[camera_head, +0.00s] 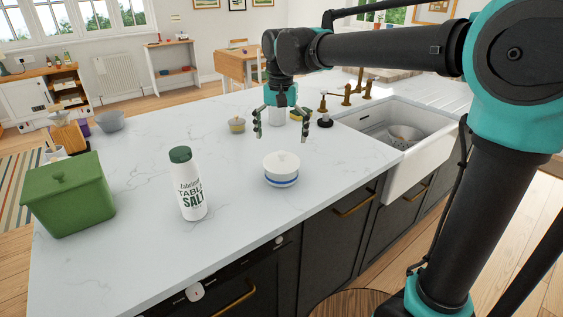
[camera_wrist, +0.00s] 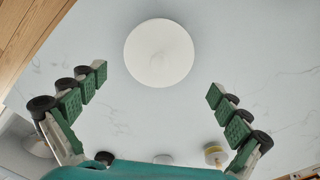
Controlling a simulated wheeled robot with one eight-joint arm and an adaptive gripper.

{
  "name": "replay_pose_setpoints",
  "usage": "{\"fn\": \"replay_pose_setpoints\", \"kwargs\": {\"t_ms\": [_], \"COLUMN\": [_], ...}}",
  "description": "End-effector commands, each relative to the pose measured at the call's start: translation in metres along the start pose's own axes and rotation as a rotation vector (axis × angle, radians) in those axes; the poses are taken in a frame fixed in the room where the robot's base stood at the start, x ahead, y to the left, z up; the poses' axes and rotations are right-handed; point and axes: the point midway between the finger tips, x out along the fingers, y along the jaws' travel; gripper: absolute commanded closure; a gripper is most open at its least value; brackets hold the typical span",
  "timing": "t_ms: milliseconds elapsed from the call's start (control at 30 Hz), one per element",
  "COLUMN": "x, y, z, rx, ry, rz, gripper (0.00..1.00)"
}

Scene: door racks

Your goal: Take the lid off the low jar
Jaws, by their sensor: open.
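The low jar (camera_head: 281,180) is white with blue bands and stands upright on the marble counter. In the wrist view the lid (camera_wrist: 160,53) shows from above as a plain white disc, upper middle, hiding the jar body. My gripper (camera_head: 280,140) is open and empty, fingers pointing down, above the counter and behind the jar in the head view. In the wrist view the fingers of my gripper (camera_wrist: 158,80) are spread wide to either side of and below the disc, with no visible contact.
A salt container (camera_head: 188,185) and a green lidded box (camera_head: 68,195) stand to the left. A small yellowish pot (camera_head: 237,125) stands left of my gripper. The white sink (camera_head: 400,175) and brass tap (camera_head: 347,95) are to the right. The counter around the jar is clear.

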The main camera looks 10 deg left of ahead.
Motion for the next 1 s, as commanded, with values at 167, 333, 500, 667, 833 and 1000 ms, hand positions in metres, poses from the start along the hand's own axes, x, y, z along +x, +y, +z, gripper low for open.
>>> {"fn": "replay_pose_setpoints", "kwargs": {"t_ms": [167,333,500,667,833,1000], "x": [0.013,0.039,0.053,0.054,0.054,0.053], "y": [0.001,0.002,0.002,0.002,0.002,0.002], "z": [0.0,0.001,0.001,0.001,0.001,0.001], "rx": [0.0,0.0,0.0,0.0,0.0,0.0], "ry": [0.0,0.0,0.0,0.0,0.0,0.0], "rz": [0.0,0.0,0.0,0.0,0.0,0.0], "gripper": [0.0,0.0,0.0,0.0,0.11,0.32]}}
